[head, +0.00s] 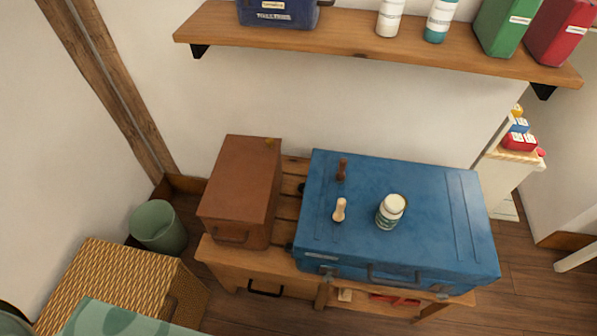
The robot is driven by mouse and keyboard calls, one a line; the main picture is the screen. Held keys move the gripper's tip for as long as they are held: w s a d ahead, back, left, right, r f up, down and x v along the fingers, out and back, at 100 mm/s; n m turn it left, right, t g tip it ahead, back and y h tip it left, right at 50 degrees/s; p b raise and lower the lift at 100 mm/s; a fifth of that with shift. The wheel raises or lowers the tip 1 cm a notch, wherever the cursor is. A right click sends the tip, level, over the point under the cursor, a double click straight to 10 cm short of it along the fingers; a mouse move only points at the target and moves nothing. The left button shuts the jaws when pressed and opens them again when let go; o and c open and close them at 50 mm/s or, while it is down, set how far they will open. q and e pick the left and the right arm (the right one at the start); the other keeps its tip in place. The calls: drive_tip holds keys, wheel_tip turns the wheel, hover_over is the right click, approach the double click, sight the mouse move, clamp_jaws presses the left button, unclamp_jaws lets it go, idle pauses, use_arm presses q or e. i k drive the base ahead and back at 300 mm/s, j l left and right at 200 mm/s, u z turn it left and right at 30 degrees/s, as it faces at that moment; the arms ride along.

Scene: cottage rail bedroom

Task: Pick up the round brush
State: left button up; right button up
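On the blue trunk's lid stand a small object with a pale rounded handle and a dark base (339,209), and a small dark brown upright object (342,169) behind it. Either may be the round brush; they are too small to tell for sure. A white jar with a green label (391,212) stands to the right of the pale-handled one, apart from it. Neither of my grippers shows in the head view.
The blue trunk (455,245) and a brown case (240,185) sit on a wooden bench (225,262). A wall shelf (350,45) with bottles and boxes overhangs behind. A green bin (158,228) and wicker basket (110,275) stand left. The trunk lid's right side is clear.

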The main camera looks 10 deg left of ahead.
sight(341, 175)
drive_tip(key=l+u, duration=0.4)
drive_tip(key=k+l+u, duration=0.15)
drive_tip(key=l+u, duration=0.25)
drive_tip(key=l, duration=0.1)
